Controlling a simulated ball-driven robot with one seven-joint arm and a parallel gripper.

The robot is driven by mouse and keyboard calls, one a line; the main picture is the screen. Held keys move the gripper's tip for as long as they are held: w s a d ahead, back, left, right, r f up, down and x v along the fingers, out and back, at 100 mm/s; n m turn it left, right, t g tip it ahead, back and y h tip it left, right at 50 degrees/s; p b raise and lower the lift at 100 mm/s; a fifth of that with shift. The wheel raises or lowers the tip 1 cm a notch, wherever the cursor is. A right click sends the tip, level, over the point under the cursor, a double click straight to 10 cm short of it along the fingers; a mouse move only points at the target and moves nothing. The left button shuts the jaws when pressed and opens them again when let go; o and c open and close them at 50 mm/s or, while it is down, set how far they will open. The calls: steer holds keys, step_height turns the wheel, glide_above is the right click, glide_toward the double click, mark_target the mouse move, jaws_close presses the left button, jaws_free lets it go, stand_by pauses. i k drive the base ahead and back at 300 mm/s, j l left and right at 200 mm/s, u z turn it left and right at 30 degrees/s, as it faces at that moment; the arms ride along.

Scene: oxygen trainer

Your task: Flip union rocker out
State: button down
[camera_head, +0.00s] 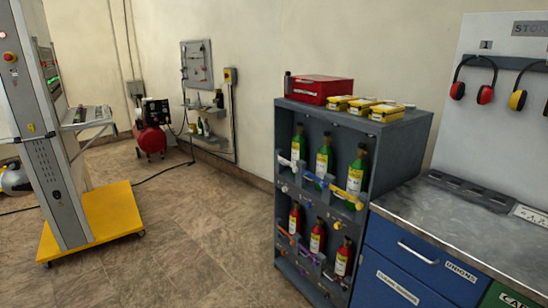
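No part that I can tell to be a union rocker shows in the head view. A blue drawer front (400,262) under the steel worktop at the right bears the word UNIONS and a pale bar handle (418,252). The drawer looks shut. My gripper is not in view.
A grey rack (400,155) holds green and red bottles, with a red toolbox (318,88) and yellow cases on top. A tall panel cart on a yellow base (105,215) stands left. A red compressor (151,138) sits behind. Tiled floor between is clear, except a dark cable.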

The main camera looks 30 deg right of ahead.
mark_target(500, 197)
steer(key=z, duration=1.7)
